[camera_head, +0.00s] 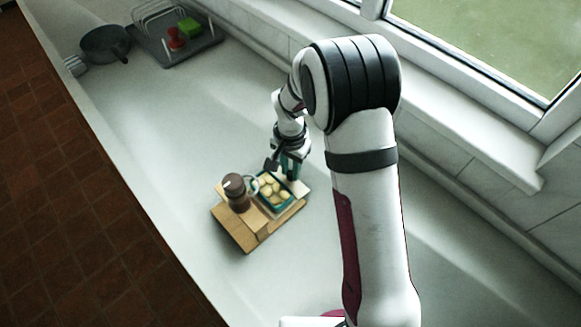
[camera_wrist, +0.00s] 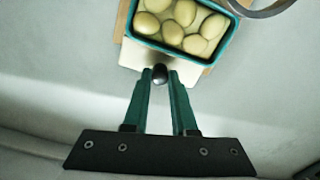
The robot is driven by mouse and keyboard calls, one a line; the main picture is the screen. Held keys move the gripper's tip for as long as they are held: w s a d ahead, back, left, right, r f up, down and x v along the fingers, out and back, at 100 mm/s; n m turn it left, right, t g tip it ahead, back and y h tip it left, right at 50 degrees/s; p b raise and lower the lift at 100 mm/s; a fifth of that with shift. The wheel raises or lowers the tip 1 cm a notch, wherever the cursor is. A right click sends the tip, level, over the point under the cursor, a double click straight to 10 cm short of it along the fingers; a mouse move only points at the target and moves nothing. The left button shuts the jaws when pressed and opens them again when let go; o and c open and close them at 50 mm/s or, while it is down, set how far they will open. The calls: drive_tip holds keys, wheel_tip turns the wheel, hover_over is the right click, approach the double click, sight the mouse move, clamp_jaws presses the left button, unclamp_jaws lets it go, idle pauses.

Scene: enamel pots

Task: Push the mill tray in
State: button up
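The mill (camera_head: 237,192) is a dark brown upright body on a wooden base (camera_head: 237,232), left of my gripper in the head view. A teal-rimmed tray (camera_head: 259,206) holding several pale yellow-green round pieces sits beside it; it also shows in the wrist view (camera_wrist: 137,37). A cream panel (camera_wrist: 134,54) lies under the tray's near side. A small dark knob (camera_wrist: 160,75) stands by this panel, between my fingertips. My gripper (camera_wrist: 161,76) has green fingers that appear closed on the knob; contact is hard to see. In the head view my gripper (camera_head: 287,177) is partly hidden.
A dark pan (camera_head: 105,43) and a grey rack (camera_head: 160,45) with red and green items stand at the far left. The window wall runs along the right. The pale counter (camera_head: 150,140) left of the mill is clear, up to its front edge.

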sight(277, 183)
clamp_jaws()
idle(0.9)
drive_tip(key=s+a, duration=0.3)
drive_tip(key=shift+a, duration=0.1)
drive_tip(key=o, duration=0.7)
unclamp_jaws()
drive_tip(key=shift+c, duration=0.2)
